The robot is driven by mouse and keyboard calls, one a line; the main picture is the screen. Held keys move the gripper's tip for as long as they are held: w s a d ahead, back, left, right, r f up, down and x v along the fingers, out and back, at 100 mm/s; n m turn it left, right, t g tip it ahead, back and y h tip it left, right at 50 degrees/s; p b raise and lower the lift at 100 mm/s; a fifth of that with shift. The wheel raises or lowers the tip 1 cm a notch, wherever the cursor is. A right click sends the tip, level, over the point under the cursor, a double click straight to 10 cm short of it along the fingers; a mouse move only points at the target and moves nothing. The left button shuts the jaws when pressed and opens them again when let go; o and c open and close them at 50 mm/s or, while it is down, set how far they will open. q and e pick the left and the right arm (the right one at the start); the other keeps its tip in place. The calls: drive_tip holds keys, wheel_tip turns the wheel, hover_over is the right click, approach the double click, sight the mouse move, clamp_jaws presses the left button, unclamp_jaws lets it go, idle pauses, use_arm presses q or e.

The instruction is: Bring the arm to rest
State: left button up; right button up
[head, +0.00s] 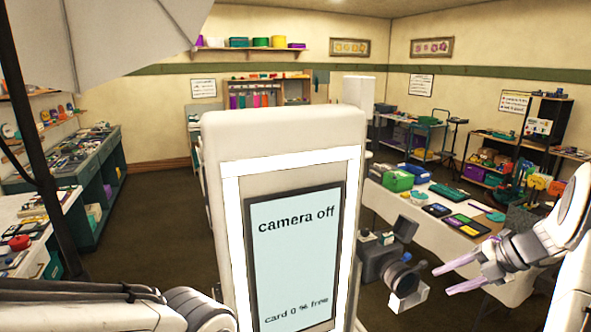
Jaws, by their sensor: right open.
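My right gripper (448,279) is open and empty at the lower right, its two pale purple fingers pointing left. Its arm (565,225) comes in from the right edge. My left arm (90,305) shows along the bottom left; its gripper is not in view. A dark camera (385,262) with a lens is just left of the right gripper's fingertips in the picture; I cannot tell how far apart they are in depth. A tall white booth (281,125) stands in front, with a lit frame and a screen (295,260) reading "camera off" and "card 0 % free".
A white-clothed table (400,208) at the right holds trays, a green box (398,180) and small items. Cluttered counters (95,195) line the left. A dark stand pole (40,150) and pale umbrella (100,35) are near left. Floor (150,220) between the counters and booth is clear.

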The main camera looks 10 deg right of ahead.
drive_tip(key=s+a+f+n+g+h+b, duration=0.1)
drive_tip(key=s+a+f+n+g+b, duration=0.2)
drive_tip(key=a+n, duration=0.9)
drive_tip(key=s+a+f+n+g+h+b, duration=0.1)
drive_tip(key=s+a+f+n+g+b, duration=0.15)
drive_tip(key=a+n, duration=0.95)
drive_tip(key=s+a+f+n+h+b, duration=0.1)
drive_tip(key=s+a+n, duration=0.3)
drive_tip(key=n, duration=0.5)
drive_tip(key=s+a+f+n+h+b, duration=0.1)
drive_tip(key=s+a+f+n+b, duration=0.3)
drive_tip(key=s+n, duration=0.5)
drive_tip(key=s+a+f+n+h+b, duration=0.1)
drive_tip(key=s+a+f+n+b, duration=0.1)
drive_tip(key=s+n, duration=0.5)
drive_tip(key=a+n, duration=0.1)
drive_tip(key=n, duration=0.2)
drive_tip(key=shift+a+f, duration=0.4)
